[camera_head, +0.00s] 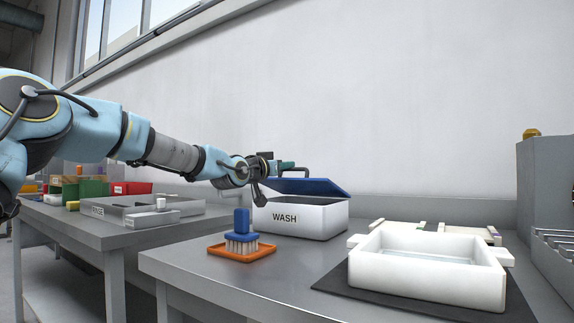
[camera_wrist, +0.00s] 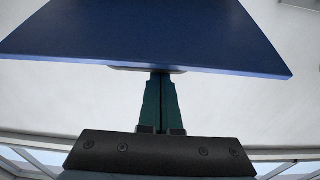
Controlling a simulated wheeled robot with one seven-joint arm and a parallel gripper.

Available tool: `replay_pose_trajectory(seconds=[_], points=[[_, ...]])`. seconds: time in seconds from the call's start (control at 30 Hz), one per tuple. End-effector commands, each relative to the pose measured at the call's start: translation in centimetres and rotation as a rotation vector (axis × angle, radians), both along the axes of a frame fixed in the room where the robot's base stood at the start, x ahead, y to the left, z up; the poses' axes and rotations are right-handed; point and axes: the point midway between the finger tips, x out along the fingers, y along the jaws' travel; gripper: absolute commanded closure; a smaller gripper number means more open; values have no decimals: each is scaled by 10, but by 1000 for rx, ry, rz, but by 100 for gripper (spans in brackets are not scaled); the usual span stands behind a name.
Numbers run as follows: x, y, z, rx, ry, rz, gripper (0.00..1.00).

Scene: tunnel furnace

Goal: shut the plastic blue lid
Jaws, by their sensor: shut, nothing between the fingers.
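The blue lid (camera_head: 301,187) sits on the white box marked WASH (camera_head: 325,219). It is tilted up, with a dark gap between it and the box rim along the right and front. In the wrist view the lid (camera_wrist: 150,35) fills the upper middle as a broad blue panel. The green fingers of my gripper (camera_wrist: 161,76) are together with nothing between them, and their tips reach the lid's near edge.
A blue brush (camera_head: 242,230) stands on an orange tray (camera_head: 228,254) in front of the box. A white basin (camera_head: 428,285) sits on a dark mat (camera_head: 335,281) to the right. A grey tray (camera_head: 135,211) lies on the left table. A wall rises behind the box.

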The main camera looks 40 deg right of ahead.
Motion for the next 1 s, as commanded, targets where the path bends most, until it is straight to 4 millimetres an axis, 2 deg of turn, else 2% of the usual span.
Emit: replay_pose_trajectory(seconds=[0.1, 0.33, 0.87, 1.0], points=[[-1, 1, -11, 2, -1, -1, 100], [-1, 2, -18, 1, 0, -1, 100], [-1, 2, -19, 0, 0, 0, 100], [-1, 2, -11, -1, 0, 0, 100]])
